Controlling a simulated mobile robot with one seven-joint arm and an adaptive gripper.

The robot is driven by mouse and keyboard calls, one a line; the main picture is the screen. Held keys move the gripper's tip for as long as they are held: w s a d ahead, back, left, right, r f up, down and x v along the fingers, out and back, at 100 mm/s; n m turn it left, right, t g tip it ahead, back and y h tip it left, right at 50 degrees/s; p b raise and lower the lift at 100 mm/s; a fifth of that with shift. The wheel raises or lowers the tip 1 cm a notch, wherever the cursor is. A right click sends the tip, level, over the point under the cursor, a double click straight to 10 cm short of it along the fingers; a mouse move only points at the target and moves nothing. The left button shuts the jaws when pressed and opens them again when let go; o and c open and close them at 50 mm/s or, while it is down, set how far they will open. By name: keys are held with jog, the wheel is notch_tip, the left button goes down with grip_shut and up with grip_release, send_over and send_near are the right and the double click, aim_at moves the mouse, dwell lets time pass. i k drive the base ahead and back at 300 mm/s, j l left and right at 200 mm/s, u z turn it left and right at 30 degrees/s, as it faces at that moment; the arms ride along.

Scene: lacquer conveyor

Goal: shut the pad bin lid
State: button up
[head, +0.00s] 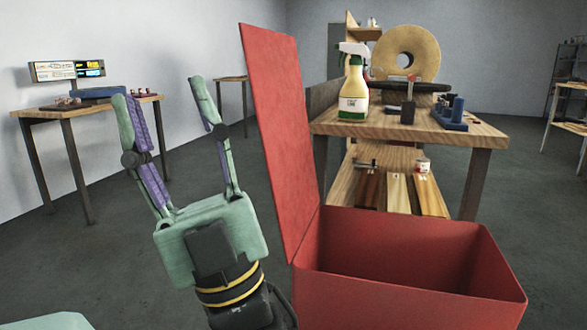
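The pad bin (400,303) is a red box at the lower right of the head view, close to me. Its red lid (280,130) stands open, nearly upright, along the bin's left side. The part of the bin's inside that shows looks empty; its floor is not fully in view. My gripper (170,100) is to the left of the lid, with its green, purple-padded fingers pointing up and spread apart. It is open and holds nothing. A gap shows between its right finger and the lid.
A wooden workbench (400,127) behind the bin holds a spray bottle (354,85), a large tan wheel (405,52) and blue fixtures. A table (90,104) with a display (66,70) stands at the left. Grey floor between them is clear.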

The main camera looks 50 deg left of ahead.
aim_at(271, 60)
jog(key=k+j+u, duration=0.1)
jog(key=j+u, duration=0.15)
jog(key=j, duration=0.65)
jog(key=j+u, duration=0.25)
jog(key=j, duration=0.65)
jog(key=l, duration=0.4)
jog(key=k+l, duration=0.1)
jog(key=l, duration=0.3)
